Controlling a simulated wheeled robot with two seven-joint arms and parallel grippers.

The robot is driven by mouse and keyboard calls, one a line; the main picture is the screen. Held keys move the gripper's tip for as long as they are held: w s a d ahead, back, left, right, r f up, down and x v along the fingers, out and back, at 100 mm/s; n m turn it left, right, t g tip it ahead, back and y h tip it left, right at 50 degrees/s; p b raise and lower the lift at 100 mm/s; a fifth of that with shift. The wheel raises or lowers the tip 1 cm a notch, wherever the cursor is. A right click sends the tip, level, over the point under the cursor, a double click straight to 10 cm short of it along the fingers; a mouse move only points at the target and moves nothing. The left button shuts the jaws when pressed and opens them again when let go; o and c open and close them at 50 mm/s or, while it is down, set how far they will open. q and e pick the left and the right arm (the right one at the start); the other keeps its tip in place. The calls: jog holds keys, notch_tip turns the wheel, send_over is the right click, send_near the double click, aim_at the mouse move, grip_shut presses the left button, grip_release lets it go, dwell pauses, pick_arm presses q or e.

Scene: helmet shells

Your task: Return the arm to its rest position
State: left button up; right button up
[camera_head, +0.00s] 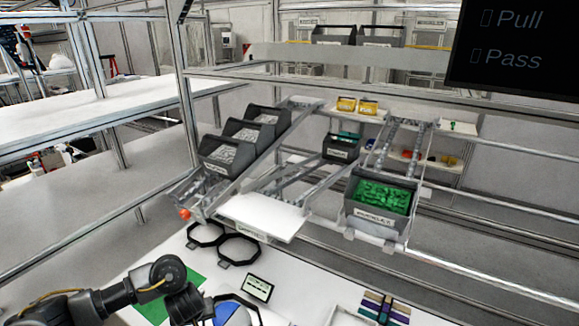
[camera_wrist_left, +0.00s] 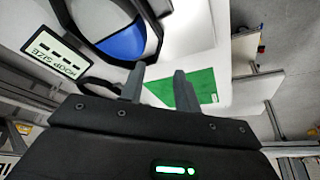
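My left arm comes in at the lower left in the head view, with its left gripper (camera_head: 192,304) low over the white table. In the left wrist view the two fingers of the left gripper (camera_wrist_left: 157,82) stand apart with nothing between them. A black ring with a blue and white piece (camera_head: 232,314) lies just right of the gripper; the blue piece (camera_wrist_left: 124,43) also shows beyond the fingers in the wrist view. My right arm and gripper are not in view.
A green sheet (camera_head: 160,308) lies by my left arm. Two black rings (camera_head: 238,249), a small label display (camera_head: 257,288) and coloured strips (camera_head: 385,308) are on the white table. Behind stands a rack with grey bins, one holding green parts (camera_head: 381,196).

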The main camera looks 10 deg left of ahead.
pick_arm(q)
jog(key=s+d+m+t+h, duration=0.1)
jog(key=s+d+m+h, duration=0.15)
jog(key=d, duration=0.75)
jog(key=s+d+m+t+h, duration=0.15)
jog(key=s+d+m, duration=0.25)
jog(key=d, duration=0.5)
jog(key=s+a+r+m+g, duration=0.1)
jog(key=s+a, duration=0.1)
jog(key=s, duration=0.4)
jog(key=s+a+m+g+y, duration=0.1)
jog(key=s+a, duration=0.1)
jog(key=s, duration=0.3)
jog(key=s+a+r+g, duration=0.1)
jog(key=s+a, duration=0.2)
jog(key=s, duration=0.3)
notch_tip(320, 180, down, 33)
jog(key=s+g+b, duration=0.1)
jog(key=b, duration=0.7)
jog(key=s+a+f+b, duration=0.1)
jog(key=s+f+b, duration=0.1)
jog(key=s+f, duration=0.6)
jog(key=s+a+f+g+b, duration=0.1)
jog(key=s+f+b, duration=0.2)
jog(key=s+f, duration=0.5)
notch_tip(320, 180, down, 6)
jog(key=shift+s+f+m+b, duration=0.1)
jog(key=shift+s+m+b, duration=0.2)
jog(key=shift+m+b, duration=0.05)
